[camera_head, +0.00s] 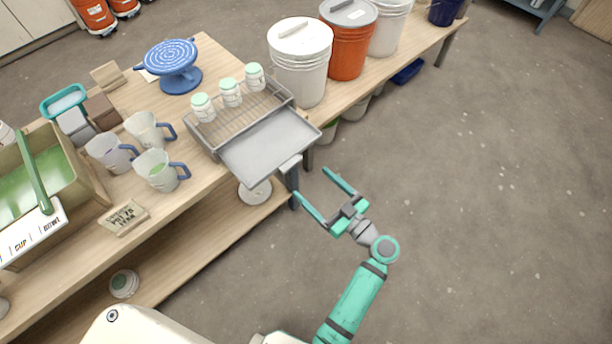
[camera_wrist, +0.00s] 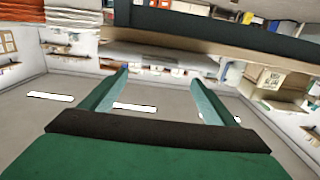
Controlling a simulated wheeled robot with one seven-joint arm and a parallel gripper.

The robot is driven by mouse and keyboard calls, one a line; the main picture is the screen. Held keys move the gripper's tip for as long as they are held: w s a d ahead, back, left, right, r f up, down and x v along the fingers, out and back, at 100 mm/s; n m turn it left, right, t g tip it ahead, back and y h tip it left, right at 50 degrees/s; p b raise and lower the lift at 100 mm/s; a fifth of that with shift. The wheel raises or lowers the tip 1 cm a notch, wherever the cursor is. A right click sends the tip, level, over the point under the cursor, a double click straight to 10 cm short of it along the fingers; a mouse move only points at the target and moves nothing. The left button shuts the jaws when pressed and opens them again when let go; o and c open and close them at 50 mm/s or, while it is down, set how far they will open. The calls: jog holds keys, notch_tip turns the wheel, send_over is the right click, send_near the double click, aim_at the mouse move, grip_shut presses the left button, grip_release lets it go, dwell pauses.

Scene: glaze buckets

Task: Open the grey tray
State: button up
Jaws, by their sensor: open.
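The grey tray (camera_head: 270,147) is a flat, shallow pan at the worktable's front edge. It sticks out from a grey wire rack unit (camera_head: 238,112) and overhangs the edge. A light grey handle-like piece (camera_head: 291,164) shows at its front right side. Three white jars with green lids (camera_head: 231,93) stand on the rack behind the pan. My gripper (camera_head: 311,182) is open and empty, to the lower right of the tray and apart from it in the picture. Its two green fingers also show spread in the wrist view (camera_wrist: 160,76), with nothing between them.
White (camera_head: 301,65) and orange (camera_head: 348,45) buckets stand behind the tray to the right. The floor (camera_head: 480,190) on the right is clear.

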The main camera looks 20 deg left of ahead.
jog(key=shift+v, duration=1.15)
jog(key=s+d+f+m+t+h, duration=0.2)
jog(key=s+d+f+m+h, duration=0.25)
jog(key=s+f+h, duration=0.2)
jog(key=s+d+f+m+t+h, duration=0.1)
jog(key=s+d+f+m+h, duration=0.3)
jog(key=s+f+m+h, duration=0.25)
jog(key=s+d+r+m+t+h, duration=0.1)
jog(key=s+d+r+t, duration=0.1)
jog(key=s+r, duration=0.5)
jog(key=s+d+r+m+t+h, duration=0.1)
jog(key=s+r+t+h, duration=0.1)
jog(key=s+r, duration=0.6)
notch_tip(320, 180, up, 3)
jog(key=shift+d+f+t, duration=0.15)
jog(key=shift+d+t, duration=0.2)
jog(key=shift+t, duration=0.15)
